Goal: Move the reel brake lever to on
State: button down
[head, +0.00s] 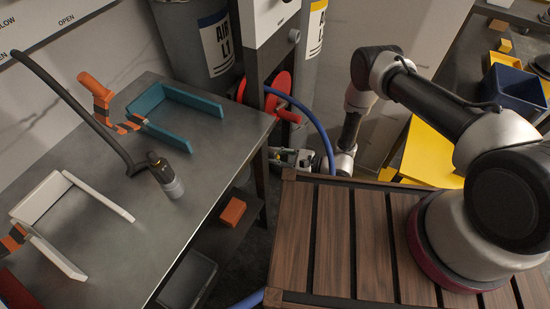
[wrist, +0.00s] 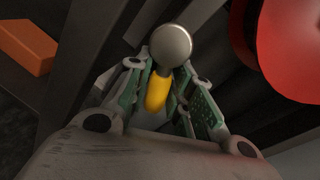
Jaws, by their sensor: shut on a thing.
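The reel brake lever has a yellow shaft (wrist: 157,92) and a grey round knob (wrist: 170,45). My gripper (wrist: 160,75) is shut on the lever, with one green-padded finger on each side of it. In the head view my gripper (head: 292,157) is low beside the post, below the reel. The lever's base and any on or off marking are hidden.
A steel table (head: 180,215) on the left holds teal and white brackets and a black hose with a nozzle (head: 165,176). An orange block (head: 232,211) lies on the shelf below; the wrist view shows an orange block (wrist: 28,42). A slatted wooden surface (head: 325,235) is in front.

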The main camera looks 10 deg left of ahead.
jog(key=shift+w+d+r+n+h, duration=0.1)
jog(key=shift+r+n+h, duration=0.05)
jog(key=shift+n, duration=0.65)
jog(key=shift+w+r+n+h, duration=0.1)
jog(key=shift+r+n+h, duration=0.1)
jog(key=shift+n, duration=0.6)
jog(key=shift+w+d+r+n+h, duration=0.1)
jog(key=shift+r+n+h, duration=0.05)
jog(key=shift+n, duration=0.65)
jog(key=c, duration=1.3)
grip_release()
jog(key=shift+o, duration=0.2)
jog(key=shift+w+t, duration=0.1)
jog(key=shift+t, duration=0.3)
jog(key=v, duration=1.2)
jog(key=shift+r, duration=0.1)
